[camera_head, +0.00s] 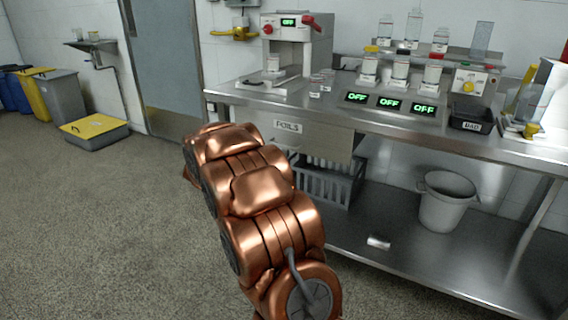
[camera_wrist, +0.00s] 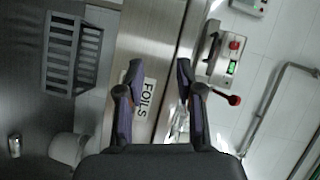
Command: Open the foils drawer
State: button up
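The foils drawer (camera_head: 325,141) is a grey metal front with a white FOILS label, set under the left part of the steel bench top. It looks closed, with its front about level with the bench edge. In the wrist view the drawer front (camera_wrist: 157,40) appears turned on its side, with the label between my fingers. My gripper (camera_wrist: 160,72) is open and empty, its two dark fingers apart in front of the drawer. Whether they touch it I cannot tell. In the head view my copper arm hides the gripper and part of the drawer's left side.
The steel bench (camera_head: 480,146) carries a machine with a red lever (camera_head: 290,45), bottles, OFF displays and a black bin (camera_head: 471,120). Below are a dark slatted crate (camera_head: 328,182) and a white bucket (camera_head: 446,200).

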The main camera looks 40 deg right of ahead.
jog(key=s+d+f+m+g+h+b, duration=0.3)
jog(key=d+f+m+h, duration=0.15)
jog(key=d, duration=0.25)
jog(key=s+d+f+m+g+h+b, duration=0.3)
jog(key=s+d+f+m+b, duration=0.1)
jog(key=d+f, duration=0.15)
jog(key=shift+w+b+x, duration=0.2)
jog(key=shift+b+x, duration=0.35)
jog(key=shift+x, duration=3.3)
jog(key=shift+a+r, duration=0.1)
jog(key=shift+r, duration=0.05)
grip_shut()
